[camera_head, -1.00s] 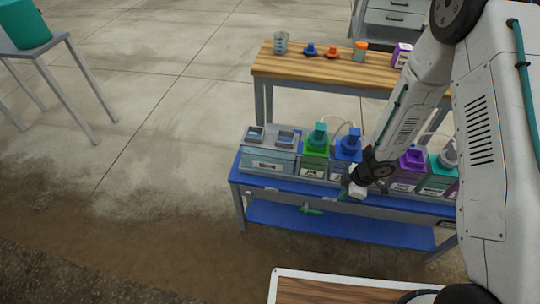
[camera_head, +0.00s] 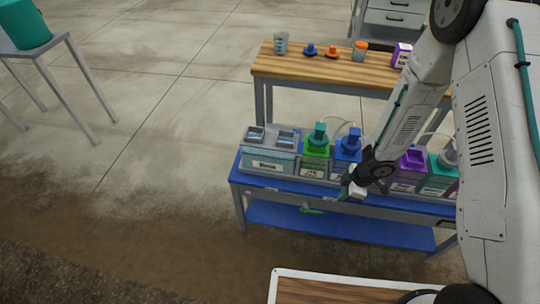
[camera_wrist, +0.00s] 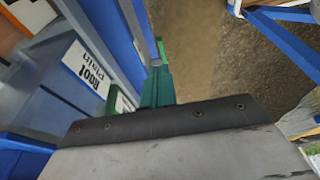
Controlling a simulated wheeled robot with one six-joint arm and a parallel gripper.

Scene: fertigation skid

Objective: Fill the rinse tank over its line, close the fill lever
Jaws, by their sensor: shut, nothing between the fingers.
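The rinse tank (camera_head: 262,174) is the grey, see-through tank at the left end of the blue bench. It has a pale label on its front, and its water level and line are too small to make out. A green lever (camera_head: 311,210) hangs below the front edge of the bench, lying roughly level. My gripper (camera_head: 346,194) is shut and empty at the bench's front edge, to the right of the lever and apart from it. In the wrist view a dark green part (camera_wrist: 156,86) stands ahead of my wrist, beside a blue edge and a labelled tank.
The blue bench (camera_head: 340,230) also carries tanks with green, blue, purple and teal tops. A wooden table (camera_head: 300,65) behind it holds a beaker, small caps and bottles. A teal bucket (camera_head: 24,25) stands on a stand at far left. The floor left of the bench is clear.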

